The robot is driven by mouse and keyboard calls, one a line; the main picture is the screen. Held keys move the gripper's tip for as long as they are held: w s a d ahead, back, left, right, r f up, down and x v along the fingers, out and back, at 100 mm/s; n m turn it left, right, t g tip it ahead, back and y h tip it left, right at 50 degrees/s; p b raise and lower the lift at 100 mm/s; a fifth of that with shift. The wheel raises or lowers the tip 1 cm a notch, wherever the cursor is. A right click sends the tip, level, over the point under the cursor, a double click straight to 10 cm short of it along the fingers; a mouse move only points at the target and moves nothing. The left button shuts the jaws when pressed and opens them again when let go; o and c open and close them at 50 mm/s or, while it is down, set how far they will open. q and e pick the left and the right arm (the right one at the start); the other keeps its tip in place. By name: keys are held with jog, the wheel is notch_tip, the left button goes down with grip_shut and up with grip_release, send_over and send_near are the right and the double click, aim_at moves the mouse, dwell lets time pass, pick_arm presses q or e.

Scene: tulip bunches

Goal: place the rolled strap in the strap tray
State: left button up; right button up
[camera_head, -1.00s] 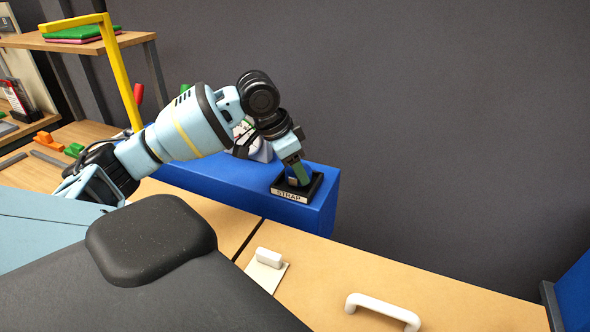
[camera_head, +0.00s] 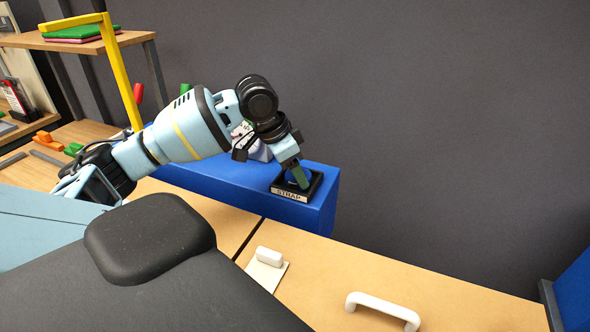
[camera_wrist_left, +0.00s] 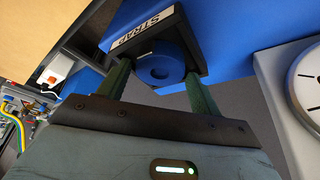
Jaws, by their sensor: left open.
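The strap tray (camera_head: 316,187) is a small black tray with a white STRAP label, at the right end of a blue surface. In the left wrist view the tray (camera_wrist_left: 187,38) is at the top centre. The rolled strap (camera_wrist_left: 171,60), a blue roll with a hole in its middle, sits inside the tray walls. My left gripper (camera_wrist_left: 158,70) is open, its green fingers on either side of the roll. I cannot tell whether they touch it. In the head view my left gripper (camera_head: 300,178) points down into the tray, partly hiding the roll. My right gripper is not in view.
The blue stand (camera_head: 240,184) carries the tray, with a pale object (camera_head: 256,149) behind my wrist. A yellow post (camera_head: 122,75) stands at left by a wooden shelf. A wooden cabinet top (camera_head: 350,280) with a white handle (camera_head: 382,309) lies in front. A round dial (camera_wrist_left: 307,80) is at right.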

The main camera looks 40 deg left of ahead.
pick_arm(q)
jog(key=v, duration=1.1)
jog(key=shift+r, duration=0.25)
jog(key=shift+s, duration=0.1)
